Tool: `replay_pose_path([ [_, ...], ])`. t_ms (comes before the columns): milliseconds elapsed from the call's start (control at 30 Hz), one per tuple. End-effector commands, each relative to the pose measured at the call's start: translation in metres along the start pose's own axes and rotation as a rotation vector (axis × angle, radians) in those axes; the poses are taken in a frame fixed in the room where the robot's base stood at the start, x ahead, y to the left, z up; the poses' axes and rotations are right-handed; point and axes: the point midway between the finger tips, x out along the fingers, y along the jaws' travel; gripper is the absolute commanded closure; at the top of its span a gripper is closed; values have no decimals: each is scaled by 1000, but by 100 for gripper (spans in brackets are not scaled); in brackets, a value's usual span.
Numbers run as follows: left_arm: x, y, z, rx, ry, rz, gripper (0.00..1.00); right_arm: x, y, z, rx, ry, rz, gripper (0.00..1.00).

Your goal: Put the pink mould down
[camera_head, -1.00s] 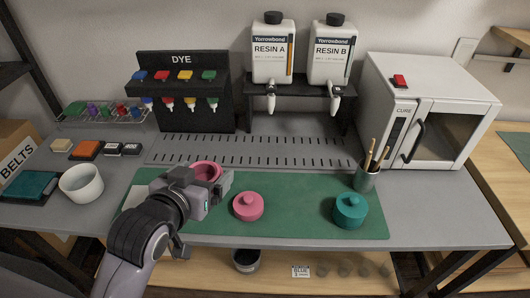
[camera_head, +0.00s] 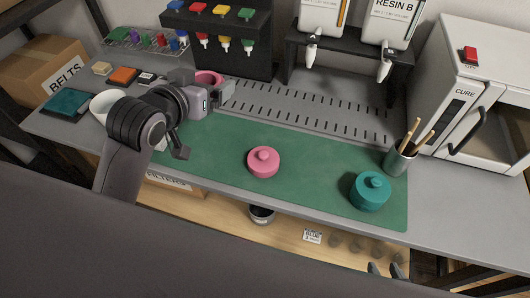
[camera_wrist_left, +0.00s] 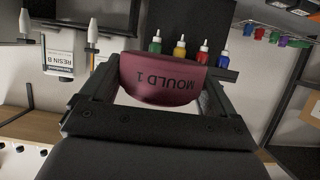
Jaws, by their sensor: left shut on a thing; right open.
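The pink mould (camera_head: 209,77) is a round, open-topped cup. My left gripper (camera_head: 212,92) is shut on it at the left end of the slotted plate. In the left wrist view the mould (camera_wrist_left: 158,82) sits between the two fingers, with the label MOULD 1 upside down. I cannot tell whether its base touches the surface. A pink lid with a knob (camera_head: 263,163) lies on the green mat (camera_head: 222,150), apart from the gripper. My right gripper (camera_head: 385,270) shows only as open fingertips at the lower right, beyond the bench's front edge.
A teal lidded mould (camera_head: 370,192) and a tool cup (camera_head: 399,162) stand at the mat's right. A white bowl (camera_head: 104,104) is partly behind my left arm. The dye rack (camera_head: 225,35) stands behind the gripper.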

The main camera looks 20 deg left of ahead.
Motion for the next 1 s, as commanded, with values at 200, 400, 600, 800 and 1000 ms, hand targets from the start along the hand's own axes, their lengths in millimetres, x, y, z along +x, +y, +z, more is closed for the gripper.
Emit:
replay_pose_path([
  [200, 8, -2, 16, 0, -5, 0, 46, 3, 0, 4, 0, 0, 0, 57],
  [400, 28, -1, 65, 0, -7, 0, 46, 10, 0, 14, 0, 0, -1, 57],
  [600, 47, -1, 113, 0, -5, 1, 46, 16, 0, 22, 0, -1, -1, 57],
  [800, 60, -2, 140, 0, 0, 0, 46, 18, 0, 25, 0, -1, -1, 57],
  [1000, 67, -2, 159, 0, -2, 0, 46, 21, 0, 29, 0, -1, -1, 57],
])
